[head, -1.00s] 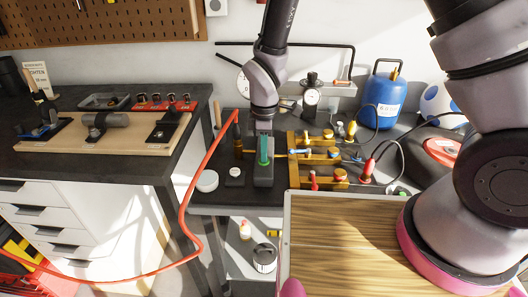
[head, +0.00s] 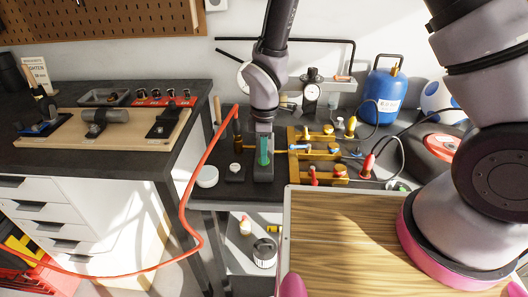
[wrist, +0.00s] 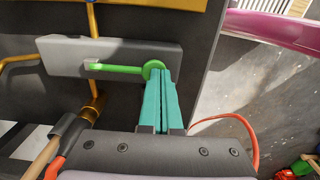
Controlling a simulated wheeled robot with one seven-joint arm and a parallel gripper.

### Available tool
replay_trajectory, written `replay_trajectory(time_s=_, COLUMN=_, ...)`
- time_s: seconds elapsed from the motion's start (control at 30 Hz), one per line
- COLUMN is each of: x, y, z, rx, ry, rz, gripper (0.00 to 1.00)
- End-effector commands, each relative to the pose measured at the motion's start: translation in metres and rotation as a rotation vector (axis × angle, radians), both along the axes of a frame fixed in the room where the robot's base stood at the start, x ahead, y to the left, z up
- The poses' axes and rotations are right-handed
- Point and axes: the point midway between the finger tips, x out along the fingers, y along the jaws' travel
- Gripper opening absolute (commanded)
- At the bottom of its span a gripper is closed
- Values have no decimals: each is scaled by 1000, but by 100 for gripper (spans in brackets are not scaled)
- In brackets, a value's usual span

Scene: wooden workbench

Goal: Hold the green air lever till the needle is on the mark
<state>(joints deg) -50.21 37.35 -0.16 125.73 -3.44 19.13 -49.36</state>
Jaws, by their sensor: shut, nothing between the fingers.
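The green air lever (wrist: 120,68) lies across a grey block (wrist: 60,57) in the wrist view, with a round green end at its right. My gripper (wrist: 158,72) has its teal fingers shut together, empty, with the tips at that round end. I cannot tell whether they touch it. In the head view my gripper (head: 264,150) points down over the grey block, and the lever is hidden or too small to pick out there. A small dial gauge (head: 311,92) stands behind to the right. Its needle and mark are too small to read.
Brass manifolds (head: 322,153) with coloured fittings sit right of my gripper. A blue gas bottle (head: 384,97) stands behind them. A red hose (head: 186,205) hangs in front of the bench at left. A round white lid (head: 207,176) lies left of my gripper.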

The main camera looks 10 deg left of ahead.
Motion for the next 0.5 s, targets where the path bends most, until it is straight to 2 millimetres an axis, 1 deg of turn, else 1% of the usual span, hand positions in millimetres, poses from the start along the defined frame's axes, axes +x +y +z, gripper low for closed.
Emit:
replay_trajectory(time_s=0.2, x=0, y=0, z=10, rx=1, ry=0, rz=-1, gripper=0)
replay_trajectory(time_s=0.5, x=0, y=0, z=11, rx=0, ry=1, rz=-1, gripper=0)
